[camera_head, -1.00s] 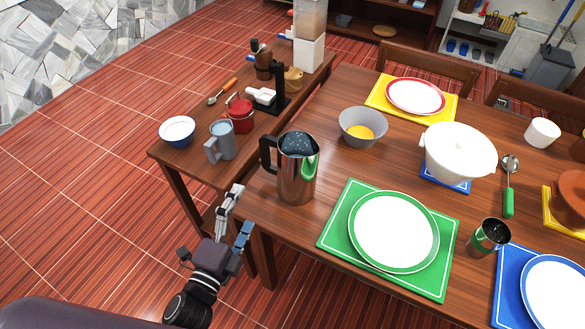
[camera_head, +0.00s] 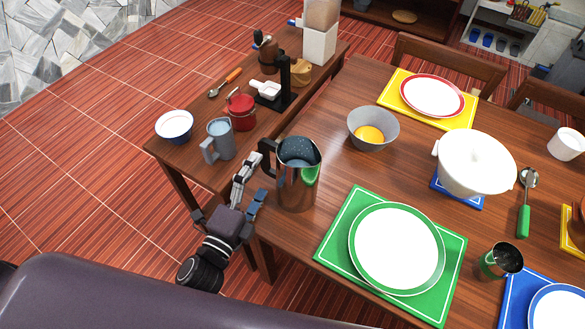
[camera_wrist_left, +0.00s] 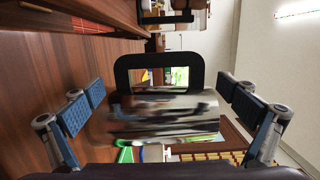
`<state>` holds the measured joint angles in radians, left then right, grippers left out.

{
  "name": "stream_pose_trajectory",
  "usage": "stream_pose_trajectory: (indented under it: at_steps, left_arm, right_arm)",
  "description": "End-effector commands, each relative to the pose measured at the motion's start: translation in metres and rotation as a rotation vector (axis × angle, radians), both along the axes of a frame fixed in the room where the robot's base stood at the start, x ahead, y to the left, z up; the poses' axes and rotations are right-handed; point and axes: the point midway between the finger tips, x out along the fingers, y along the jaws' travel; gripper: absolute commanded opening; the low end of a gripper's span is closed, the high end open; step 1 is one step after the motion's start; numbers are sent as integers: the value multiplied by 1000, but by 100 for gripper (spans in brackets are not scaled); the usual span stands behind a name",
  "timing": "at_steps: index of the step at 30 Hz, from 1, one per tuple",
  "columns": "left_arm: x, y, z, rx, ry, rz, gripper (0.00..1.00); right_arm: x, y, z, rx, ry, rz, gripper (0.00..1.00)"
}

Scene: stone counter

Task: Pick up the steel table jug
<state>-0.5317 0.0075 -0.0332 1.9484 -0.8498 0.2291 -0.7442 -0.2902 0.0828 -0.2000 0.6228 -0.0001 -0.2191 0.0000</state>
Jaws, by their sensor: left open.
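The steel table jug (camera_head: 298,188) stands upright near the left edge of the dining table, with its dark handle (camera_head: 266,150) on the left side. My left gripper (camera_head: 257,176) is open just left of the jug, below and beside the handle. In the left wrist view the jug's shiny body (camera_wrist_left: 160,115) and black handle (camera_wrist_left: 124,72) lie between the two spread blue-padded fingers (camera_wrist_left: 160,90). The fingers show gaps to both sides of the jug and hold nothing. My right gripper is not in view.
A green placemat (camera_head: 330,245) with a plate (camera_head: 396,250) lies right of the jug, and a grey bowl (camera_head: 373,128) stands behind it. On the side table, a grey mug (camera_head: 220,140) and a red pot (camera_head: 242,112) stand behind my gripper.

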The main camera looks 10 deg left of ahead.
Motion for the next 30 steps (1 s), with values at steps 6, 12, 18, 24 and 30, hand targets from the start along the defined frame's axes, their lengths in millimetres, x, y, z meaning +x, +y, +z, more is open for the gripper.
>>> stream_pose_trajectory:
  at_steps: [6,12,18,24,30]
  left_arm:
    - [22,-8,1,-2,-1,0,100]
    - [49,-19,-1,0,-1,0,100]
    - [60,-21,-3,0,1,0,100]
    - [60,-21,-3,0,1,0,99]
    - [60,-21,-3,0,1,0,77]
  right_arm:
    - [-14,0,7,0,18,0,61]
    - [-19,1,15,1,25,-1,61]
    - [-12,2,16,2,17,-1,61]
    - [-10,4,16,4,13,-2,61]
    - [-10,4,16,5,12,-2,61]
